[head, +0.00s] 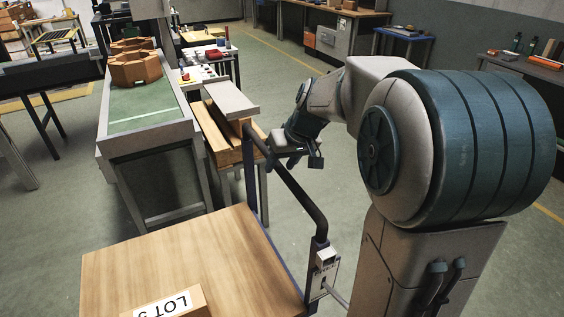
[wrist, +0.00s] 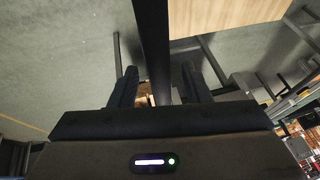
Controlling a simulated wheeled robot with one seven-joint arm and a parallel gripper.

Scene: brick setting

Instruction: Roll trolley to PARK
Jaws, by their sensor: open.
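The trolley (head: 175,255) has a flat wooden deck at the lower left of the head view, and its deck also shows at the top of the wrist view (wrist: 225,18). Its dark push handle (head: 302,200) rises at the deck's right side. A box (head: 165,306) with a white "LOT" label, cut off by the frame edge, rests on the deck. My gripper (head: 285,155) is at the upper stretch of the handle. In the wrist view, the handle bar (wrist: 153,45) runs between my two spread fingers (wrist: 160,82), with gaps at both sides. No PARK marking is readable.
A green-topped conveyor (head: 145,107) carrying brown hexagonal pieces (head: 135,68) stands beyond the trolley. Wooden beams (head: 217,135) lie behind the handle. Workbenches (head: 333,38) line the back. Open floor (head: 290,85) with yellow lines extends behind my arm.

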